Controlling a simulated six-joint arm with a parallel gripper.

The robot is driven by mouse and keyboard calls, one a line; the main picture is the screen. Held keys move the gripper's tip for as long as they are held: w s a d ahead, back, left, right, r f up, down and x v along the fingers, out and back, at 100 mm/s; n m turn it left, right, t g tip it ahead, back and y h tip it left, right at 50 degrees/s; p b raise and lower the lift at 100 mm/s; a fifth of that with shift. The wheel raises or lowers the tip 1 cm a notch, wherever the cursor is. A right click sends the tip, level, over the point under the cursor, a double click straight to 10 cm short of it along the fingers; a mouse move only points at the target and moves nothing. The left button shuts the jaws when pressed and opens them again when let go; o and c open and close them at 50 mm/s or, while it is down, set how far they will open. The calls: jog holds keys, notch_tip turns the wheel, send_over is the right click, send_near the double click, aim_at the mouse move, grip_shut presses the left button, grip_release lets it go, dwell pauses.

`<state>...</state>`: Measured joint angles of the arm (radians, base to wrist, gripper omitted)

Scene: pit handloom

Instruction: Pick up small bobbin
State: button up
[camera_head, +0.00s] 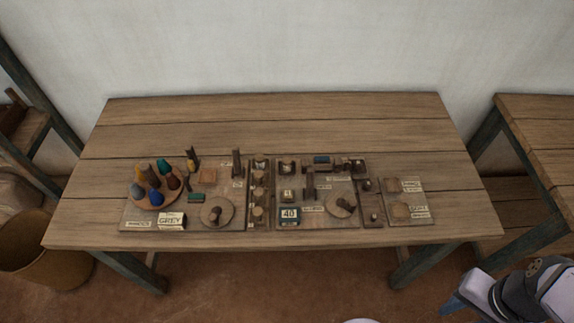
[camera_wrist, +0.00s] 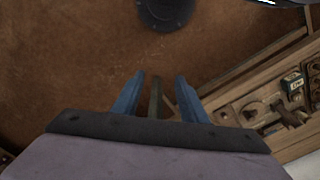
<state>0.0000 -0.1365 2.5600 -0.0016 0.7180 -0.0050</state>
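Several small spool-like pieces lie on the boards on the wooden table, too small to tell which is the small bobbin. They include a yellow and dark upright piece (camera_head: 192,164), a dark upright piece (camera_head: 237,164), a teal piece lying flat (camera_head: 195,197) and another teal piece (camera_head: 322,159). My gripper (camera_wrist: 157,95) has its two blue fingers apart, with a gap on each side of a dark bar that looks like a table leg behind them. In the head view the gripper is at the lower right, off the table's front edge and away from the boards.
The wooden table (camera_head: 260,125) is bare at the back and right. Coloured cones (camera_head: 154,178) stand on a round tray at left. Cards read GREY (camera_head: 171,221) and 40 (camera_head: 289,215). A second table (camera_head: 540,125) stands at right, a basket (camera_head: 40,255) at lower left.

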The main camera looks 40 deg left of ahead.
jog(key=shift+o, duration=1)
